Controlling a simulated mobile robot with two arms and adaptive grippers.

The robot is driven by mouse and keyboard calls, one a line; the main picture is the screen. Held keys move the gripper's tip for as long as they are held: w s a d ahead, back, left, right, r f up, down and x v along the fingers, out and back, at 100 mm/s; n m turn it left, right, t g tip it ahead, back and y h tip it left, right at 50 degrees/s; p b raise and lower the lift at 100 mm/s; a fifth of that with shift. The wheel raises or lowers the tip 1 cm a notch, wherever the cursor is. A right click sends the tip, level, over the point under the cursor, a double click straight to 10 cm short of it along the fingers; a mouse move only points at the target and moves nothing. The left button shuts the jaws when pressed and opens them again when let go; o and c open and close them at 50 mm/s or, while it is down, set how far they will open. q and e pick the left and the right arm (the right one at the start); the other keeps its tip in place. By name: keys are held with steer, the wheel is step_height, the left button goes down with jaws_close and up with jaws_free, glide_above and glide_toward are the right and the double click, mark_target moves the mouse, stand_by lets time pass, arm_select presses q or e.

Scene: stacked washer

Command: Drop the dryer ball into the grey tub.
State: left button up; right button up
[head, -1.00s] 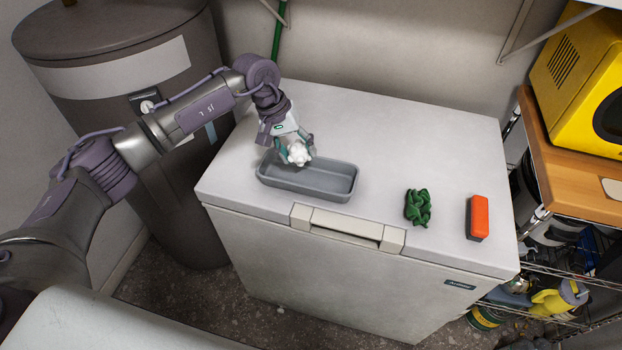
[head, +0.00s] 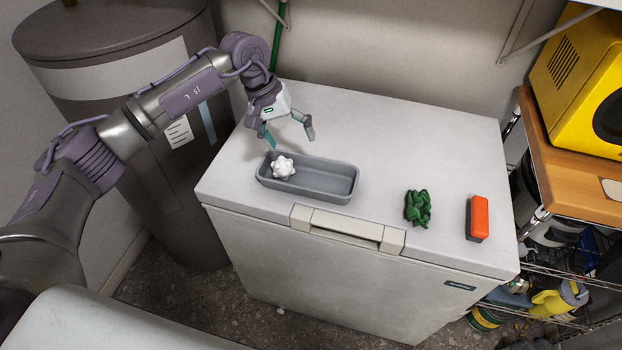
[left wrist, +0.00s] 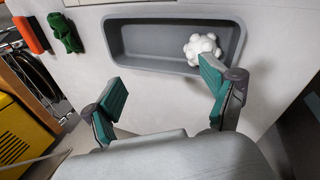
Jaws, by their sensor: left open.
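The white knobbly dryer ball (head: 283,167) lies inside the grey tub (head: 325,184), at the tub's left end in the head view. The tub stands on the white chest's lid near its front edge. In the left wrist view the ball (left wrist: 202,48) is at the right end of the tub (left wrist: 150,41). My left gripper (head: 290,136) is open and empty, above and behind the tub. Its spread fingers (left wrist: 163,95) also show in the left wrist view, one finger overlapping the ball's edge in the picture. My right gripper is not in view.
A green crumpled item (head: 418,208) and an orange-and-black block (head: 478,218) lie on the lid right of the tub. A brown cylindrical tank (head: 130,80) stands at the left. A shelf with a yellow appliance (head: 585,80) is at the right. The lid's back half is clear.

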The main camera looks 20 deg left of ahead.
arm_select(q)
steer(key=v, duration=0.7)
steer(key=shift+r, duration=0.2)
